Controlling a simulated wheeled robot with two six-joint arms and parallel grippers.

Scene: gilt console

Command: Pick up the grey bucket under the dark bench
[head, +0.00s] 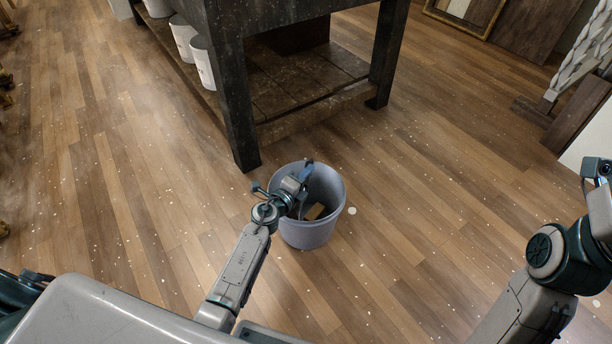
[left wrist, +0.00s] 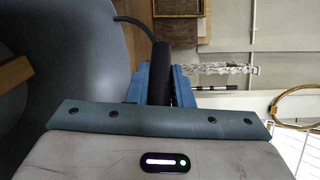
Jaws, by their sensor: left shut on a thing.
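The grey bucket (head: 312,235) is roughly upright, in front of the near leg of the dark bench (head: 235,100), not beneath it. Whether its base touches the floor I cannot tell. In the left wrist view the blue fingers (left wrist: 160,82) are beside the bucket's grey wall (left wrist: 95,45), which fills the left of that view. A brown, wood-coloured piece (head: 315,211) lies inside the bucket.
White buckets (head: 203,62) stand along the bench's left side by its low shelf (head: 300,85). The plank floor (head: 430,180) is open right of the bucket and to the left. A dark wooden base (head: 532,112) and leaning panels (head: 580,120) stand at the right.

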